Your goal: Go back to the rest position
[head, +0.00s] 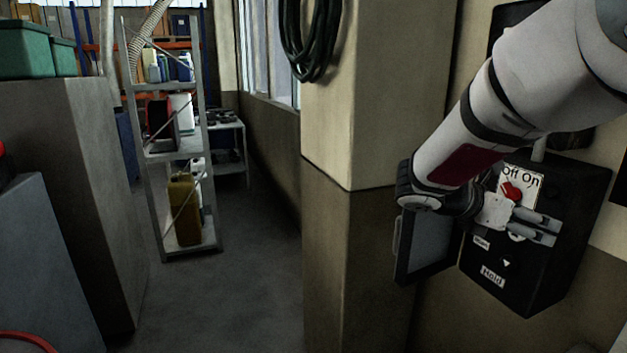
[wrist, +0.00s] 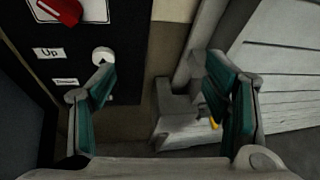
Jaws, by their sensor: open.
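My gripper (head: 540,231) is at the right of the head view, at the end of my white arm, in front of a black control box (head: 572,200) on the wall. The box carries a red switch (head: 511,191) under an "Off On" label and a "Hold" label lower down. In the wrist view my gripper (wrist: 165,105) has its two teal-padded fingers apart with nothing between them. The red switch (wrist: 62,10) and a white round button (wrist: 103,55) show at the upper left there. Whether a finger touches the box cannot be told.
A pillar (head: 345,120) with a hanging green hose (head: 310,40) stands left of the box. A dark flat panel (head: 428,245) is beside my wrist. A metal shelf (head: 160,157) with a yellow canister (head: 184,208) stands farther back. The floor (head: 235,290) between is clear.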

